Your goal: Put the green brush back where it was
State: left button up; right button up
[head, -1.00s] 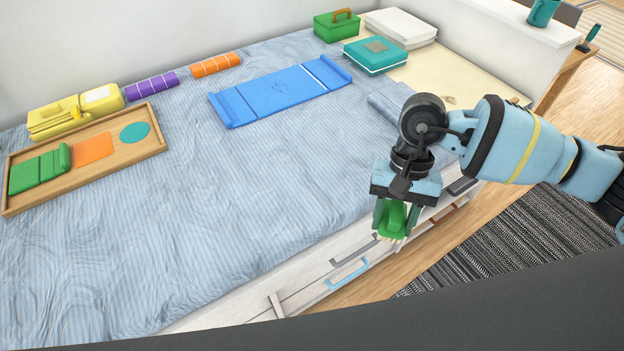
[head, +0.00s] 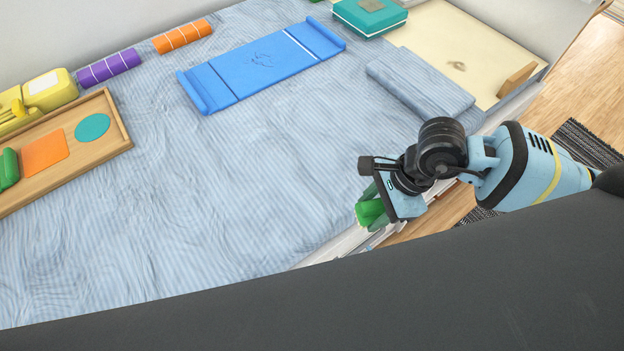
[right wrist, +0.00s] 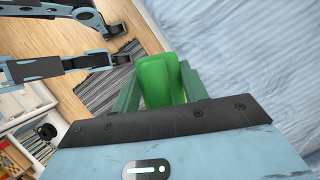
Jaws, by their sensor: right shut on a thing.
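The green brush (head: 370,214) is held in my right gripper (head: 376,206), over the front edge of the bed at the right. In the right wrist view the brush (right wrist: 160,78) sits between the two green fingers, which are shut on it. Its pale bristles show slightly at the lower left in the head view. A wooden tray (head: 122,143) lies on the bed at the left, cut by the picture edge. It holds a teal circle (head: 92,128), an orange square (head: 45,153) and a green piece (head: 9,168). My left gripper is not in view.
A folded cloth (head: 420,82) lies at the right. The middle of the bed (head: 235,170) is clear.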

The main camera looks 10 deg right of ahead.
jog(key=w+a, duration=0.3)
jog(key=w, duration=0.1)
jog(key=w+a+f, duration=0.1)
jog(key=w+a, duration=0.2)
jog(key=w, duration=0.1)
jog(key=w+a, duration=0.3)
jog(key=w, duration=0.1)
jog(key=shift+w+a+f+p, duration=0.2)
jog(key=shift+w+a+p, duration=0.05)
jog(key=shift+w+p, duration=0.1)
jog(key=shift+d+f, duration=0.1)
jog(key=shift+f, duration=1.7)
jog(key=shift+s+f, duration=0.1)
jog(key=shift+f, duration=0.05)
jog(key=o, duration=1)
jog(key=shift+c, duration=0.2)
jog(key=v, duration=1.2)
